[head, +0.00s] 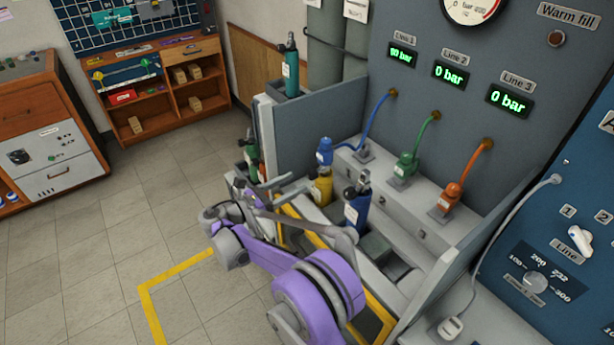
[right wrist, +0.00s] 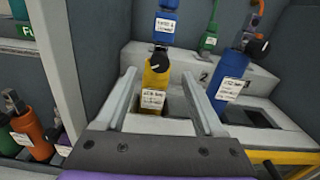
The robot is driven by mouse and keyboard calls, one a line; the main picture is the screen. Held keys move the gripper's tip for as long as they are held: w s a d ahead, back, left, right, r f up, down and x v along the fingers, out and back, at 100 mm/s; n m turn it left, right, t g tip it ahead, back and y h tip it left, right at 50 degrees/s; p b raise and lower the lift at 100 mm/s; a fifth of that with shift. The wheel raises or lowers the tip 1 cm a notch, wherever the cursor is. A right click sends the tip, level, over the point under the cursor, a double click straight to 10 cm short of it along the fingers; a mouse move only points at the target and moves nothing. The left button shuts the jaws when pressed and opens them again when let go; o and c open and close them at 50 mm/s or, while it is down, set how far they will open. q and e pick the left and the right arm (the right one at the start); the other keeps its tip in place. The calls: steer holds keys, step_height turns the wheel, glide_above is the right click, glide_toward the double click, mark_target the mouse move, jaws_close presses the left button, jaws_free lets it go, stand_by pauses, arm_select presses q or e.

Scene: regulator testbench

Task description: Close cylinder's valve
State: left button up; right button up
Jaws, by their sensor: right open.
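The yellow cylinder (head: 322,188) stands upright in the bench rack. A blue connector (head: 324,151) sits on its top, with a blue hose running to Line 1. In the right wrist view the yellow cylinder (right wrist: 156,80) has a white label and a dark valve knob (right wrist: 160,62) facing me. My right gripper (head: 288,187) is open and empty, on the near left side of the yellow cylinder. In the right wrist view its two fingers (right wrist: 159,76) point toward the cylinder, which appears between them; contact cannot be told. My left gripper is not in view.
A blue cylinder (head: 357,206) stands right of the yellow one, close by. Green (head: 406,166) and orange (head: 452,196) connectors sit on the bench ledge. The Line 1 display (head: 402,56) is lit; Lines 2 and 3 read 0 bar. A grey partition (head: 312,135) stands behind left.

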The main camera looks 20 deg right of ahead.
mark_target(309, 176)
steer(key=x, duration=0.5)
steer(key=shift+w+d, duration=0.1)
steer(key=shift+d, duration=0.2)
jaws_close()
